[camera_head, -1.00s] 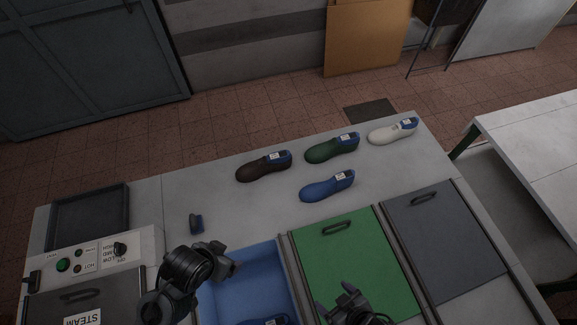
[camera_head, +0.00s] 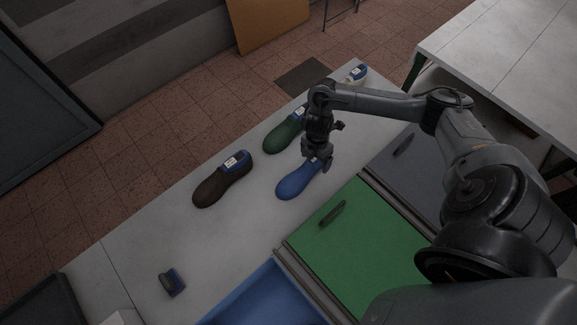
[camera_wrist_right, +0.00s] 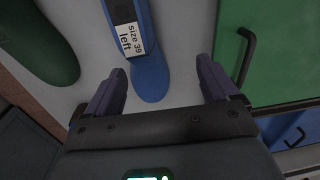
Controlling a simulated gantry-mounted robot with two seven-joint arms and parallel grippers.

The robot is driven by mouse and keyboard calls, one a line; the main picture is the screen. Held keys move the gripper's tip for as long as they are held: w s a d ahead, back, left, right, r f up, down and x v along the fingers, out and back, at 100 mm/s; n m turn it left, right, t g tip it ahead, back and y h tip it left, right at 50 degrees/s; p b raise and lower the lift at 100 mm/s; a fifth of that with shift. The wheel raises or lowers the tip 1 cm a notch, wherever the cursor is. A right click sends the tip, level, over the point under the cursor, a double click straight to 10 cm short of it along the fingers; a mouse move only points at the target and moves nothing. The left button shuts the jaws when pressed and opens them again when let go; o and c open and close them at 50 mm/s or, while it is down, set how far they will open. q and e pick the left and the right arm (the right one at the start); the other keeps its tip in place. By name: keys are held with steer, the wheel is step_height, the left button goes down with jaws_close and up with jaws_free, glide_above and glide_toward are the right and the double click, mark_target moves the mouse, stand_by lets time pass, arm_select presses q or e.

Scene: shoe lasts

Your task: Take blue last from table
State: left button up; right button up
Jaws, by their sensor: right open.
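The blue last (camera_head: 294,184) lies on the grey table (camera_head: 165,240), its heel end partly hidden behind my right gripper (camera_head: 318,160). In the right wrist view the blue last (camera_wrist_right: 150,80) carries a white label reading "size 39 left". A gap shows between the last and each finger. My left gripper is not in the current head view.
A brown last (camera_head: 220,182), a green last (camera_head: 281,136) and a partly hidden white last (camera_head: 357,75) stand nearby. A green lid (camera_head: 365,240), a dark grey lid (camera_head: 390,165) and an open blue bin (camera_head: 262,300) line the front. A small brush-like item (camera_head: 172,283) lies at left.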

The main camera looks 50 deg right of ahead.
mark_target(311, 164)
steer(key=shift+w+d+r, duration=0.25)
steer(key=shift+w+d, duration=0.35)
steer(key=shift+w, duration=0.05)
steer(key=shift+w+d+t+b, duration=0.1)
steer(key=shift+w+t+b, duration=0.2)
steer(key=shift+b, duration=0.05)
steer(key=f, duration=0.4)
steer(key=shift+w+f+b, duration=0.3)
steer(key=shift+w+f, duration=0.05)
steer(key=shift+s+f, duration=0.1)
steer(key=shift+f, duration=0.45)
steer(key=shift+s+d+f, duration=0.1)
steer(key=shift+f, duration=2)
arm_select(q)
step_height(311, 164, down, 2)
steer(key=shift+s+a+f, duration=0.1)
steer(key=shift+a+f, duration=0.05)
steer(key=shift+f, duration=0.1)
arm_select(e)
steer(key=shift+c, duration=0.4)
